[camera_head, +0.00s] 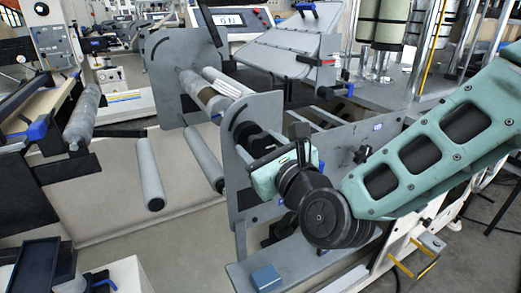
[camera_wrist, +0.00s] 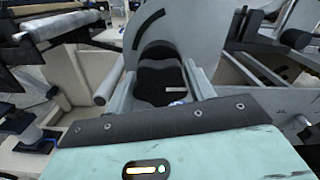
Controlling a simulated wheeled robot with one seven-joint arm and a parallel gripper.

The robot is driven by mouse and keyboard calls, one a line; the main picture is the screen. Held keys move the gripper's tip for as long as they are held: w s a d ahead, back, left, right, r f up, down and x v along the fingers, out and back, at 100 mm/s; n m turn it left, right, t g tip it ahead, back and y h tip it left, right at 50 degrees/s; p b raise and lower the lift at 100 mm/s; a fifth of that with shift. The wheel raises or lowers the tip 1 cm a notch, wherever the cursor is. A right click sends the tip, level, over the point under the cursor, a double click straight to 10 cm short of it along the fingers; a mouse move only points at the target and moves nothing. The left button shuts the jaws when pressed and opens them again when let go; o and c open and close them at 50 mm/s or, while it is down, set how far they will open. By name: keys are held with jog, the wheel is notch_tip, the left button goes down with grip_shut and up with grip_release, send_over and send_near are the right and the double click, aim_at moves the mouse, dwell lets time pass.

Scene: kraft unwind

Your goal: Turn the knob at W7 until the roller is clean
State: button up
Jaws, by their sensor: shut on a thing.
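The black lobed knob (camera_head: 250,134) sits on the outer face of a grey side plate (camera_head: 240,160). It also shows in the wrist view (camera_wrist: 160,84), just beyond my gripper's dark front edge. My gripper (camera_head: 268,152) is at the knob and shut on it. The roller (camera_head: 203,92) lies between two grey side plates in the head view. It has grey, brown and pale areas, with a white striped patch near its right end. I cannot tell whether the brown area is residue or bare core.
A tilted grey panel (camera_head: 292,45) is behind. A blue block (camera_head: 266,278) sits on the lower ledge. Metal bars run close right of the knob.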

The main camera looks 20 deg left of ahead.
jog(key=m, duration=0.3)
jog(key=shift+w+f+b, duration=0.1)
jog(key=shift+f+b, duration=0.05)
jog(key=shift+b, duration=0.15)
jog(key=m, duration=0.2)
jog(key=shift+m, duration=0.3)
jog(key=shift+f+m+b, duration=0.1)
jog(key=shift+m+b, duration=0.45)
jog(key=shift+m, duration=0.25)
jog(key=shift+m+b, duration=0.4)
jog(key=shift+m, duration=0.8)
jog(key=shift+r+m, duration=0.2)
jog(key=shift+m, duration=0.2)
jog(key=o, duration=1)
jog(key=shift+c, duration=0.2)
jog(key=v, duration=0.7)
